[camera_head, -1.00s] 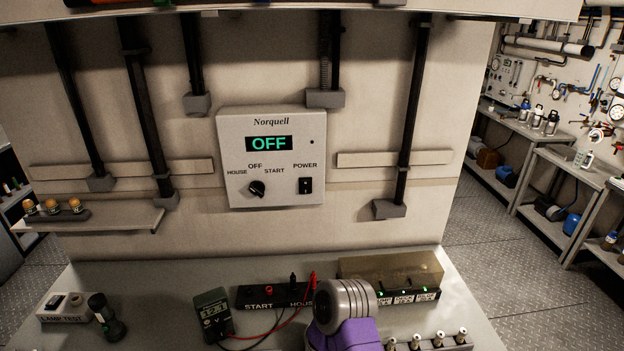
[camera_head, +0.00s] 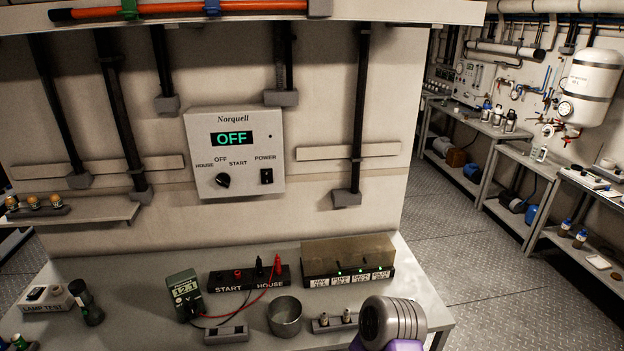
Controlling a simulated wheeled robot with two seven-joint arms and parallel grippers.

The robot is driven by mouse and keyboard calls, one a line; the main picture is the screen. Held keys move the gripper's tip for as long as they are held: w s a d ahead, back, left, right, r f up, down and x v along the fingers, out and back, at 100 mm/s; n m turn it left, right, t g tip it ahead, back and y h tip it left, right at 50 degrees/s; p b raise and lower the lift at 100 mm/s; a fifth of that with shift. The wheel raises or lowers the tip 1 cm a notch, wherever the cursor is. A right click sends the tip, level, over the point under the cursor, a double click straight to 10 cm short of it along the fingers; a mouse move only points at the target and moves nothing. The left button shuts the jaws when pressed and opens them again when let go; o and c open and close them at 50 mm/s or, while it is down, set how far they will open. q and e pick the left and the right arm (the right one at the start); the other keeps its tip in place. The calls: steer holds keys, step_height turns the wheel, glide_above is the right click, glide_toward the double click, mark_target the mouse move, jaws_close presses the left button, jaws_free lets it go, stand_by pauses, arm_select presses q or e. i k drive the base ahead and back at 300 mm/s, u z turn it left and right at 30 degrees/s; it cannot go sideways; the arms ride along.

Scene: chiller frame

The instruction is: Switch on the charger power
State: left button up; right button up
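The Norquell charger panel (camera_head: 236,152) is mounted on the wall above the bench. Its display (camera_head: 232,139) reads OFF in green. The black power rocker switch (camera_head: 266,176) is at the panel's lower right, under the word POWER. The rotary knob (camera_head: 222,180) is at the lower left among the HOUSE, OFF and START marks; its exact setting is too small to tell. Part of my own arm, grey with purple, shows at the bottom right, over the bench front and apart from the panel. Neither gripper's fingers show.
The bench (camera_head: 245,251) holds a green multimeter (camera_head: 184,294), a START/HOUSE terminal block (camera_head: 249,280), a metal cup (camera_head: 284,316) and a box with green lights (camera_head: 347,260). A lamp test box (camera_head: 45,299) and a torch (camera_head: 86,302) stand left. Open floor lies right.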

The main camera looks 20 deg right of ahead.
mark_target(266, 174)
steer(key=z, duration=0.45)
steer(key=i, duration=0.5)
steer(key=k, duration=1.35)
steer(key=u, duration=0.75)
steer(key=i, duration=1.45)
steer(key=z, duration=0.3)
